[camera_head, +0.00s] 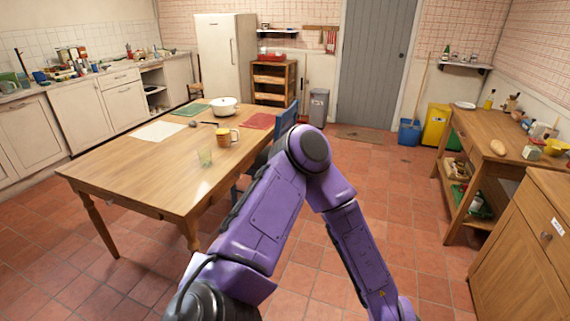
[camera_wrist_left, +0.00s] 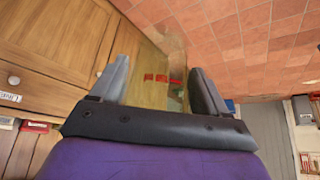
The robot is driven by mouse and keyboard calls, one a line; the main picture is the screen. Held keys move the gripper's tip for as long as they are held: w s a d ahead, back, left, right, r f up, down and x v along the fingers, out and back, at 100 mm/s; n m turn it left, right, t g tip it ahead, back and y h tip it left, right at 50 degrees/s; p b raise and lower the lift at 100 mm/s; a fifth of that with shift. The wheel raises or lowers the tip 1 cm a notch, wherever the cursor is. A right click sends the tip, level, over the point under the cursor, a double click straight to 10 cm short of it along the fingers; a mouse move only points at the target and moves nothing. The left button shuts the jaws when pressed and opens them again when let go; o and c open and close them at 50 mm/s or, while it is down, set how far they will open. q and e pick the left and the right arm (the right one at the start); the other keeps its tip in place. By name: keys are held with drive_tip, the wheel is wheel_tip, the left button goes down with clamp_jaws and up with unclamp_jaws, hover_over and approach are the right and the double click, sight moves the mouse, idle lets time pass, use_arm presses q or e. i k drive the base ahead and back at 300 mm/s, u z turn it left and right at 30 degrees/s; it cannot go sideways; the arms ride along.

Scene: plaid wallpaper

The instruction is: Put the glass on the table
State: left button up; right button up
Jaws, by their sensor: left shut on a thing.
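The table (camera_head: 140,182) is a long wooden one at the left of the head view. My left gripper (camera_wrist_left: 162,80) shows in the left wrist view, its two grey fingers shut on a see-through yellowish glass (camera_wrist_left: 157,55). In the head view my purple left arm rises, bends at the elbow and runs down out of the bottom edge, so its gripper and the held glass are hidden there. My right gripper is in neither view.
A wooden cabinet (camera_head: 525,245) is at the lower right. Tiled floor lies open between.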

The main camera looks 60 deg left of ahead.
sight(184, 188)
drive_tip(key=u, duration=0.8)
drive_tip(key=i, duration=1.55)
drive_tip(key=u, duration=1.8)
drive_tip(key=i, duration=1.25)
drive_tip(key=u, duration=1.2)
